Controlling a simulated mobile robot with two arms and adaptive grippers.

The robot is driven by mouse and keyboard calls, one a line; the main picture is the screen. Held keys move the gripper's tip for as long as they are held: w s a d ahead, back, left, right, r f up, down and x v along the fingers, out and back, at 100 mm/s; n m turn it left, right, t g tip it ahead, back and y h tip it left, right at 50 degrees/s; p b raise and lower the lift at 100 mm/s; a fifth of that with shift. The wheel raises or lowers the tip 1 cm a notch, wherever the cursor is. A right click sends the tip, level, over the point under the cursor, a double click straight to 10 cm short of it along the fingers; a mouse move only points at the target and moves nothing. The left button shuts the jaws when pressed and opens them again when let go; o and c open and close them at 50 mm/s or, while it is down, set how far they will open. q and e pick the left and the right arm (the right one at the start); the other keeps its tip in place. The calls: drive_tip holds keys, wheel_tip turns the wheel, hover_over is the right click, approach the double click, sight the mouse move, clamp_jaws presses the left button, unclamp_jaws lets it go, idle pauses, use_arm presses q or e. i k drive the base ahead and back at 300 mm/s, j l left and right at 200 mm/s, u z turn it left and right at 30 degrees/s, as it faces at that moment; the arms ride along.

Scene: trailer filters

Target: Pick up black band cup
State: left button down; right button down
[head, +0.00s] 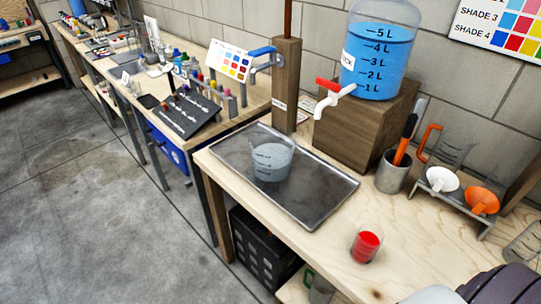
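A clear cup with dark markings (270,160) stands upright on the metal tray (318,205) on the wooden bench. I cannot tell whether those markings are a black band. A small clear cup of red contents (366,244) stands on the bench in front of the tray. Another clear vessel (524,246) is partly cut off at the right edge. No cup with a plainly visible black band shows. Neither gripper is in view.
A blue liquid tank (380,50) with a red-handled tap sits on a wooden block (365,130). A metal tool cup (393,172) and a funnel rack (455,205) stand to its right. A wooden post (286,85) rises behind the tray. Bare bench (310,245) lies in front.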

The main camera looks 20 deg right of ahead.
sight(370, 238)
drive_tip(key=z, duration=1.65)
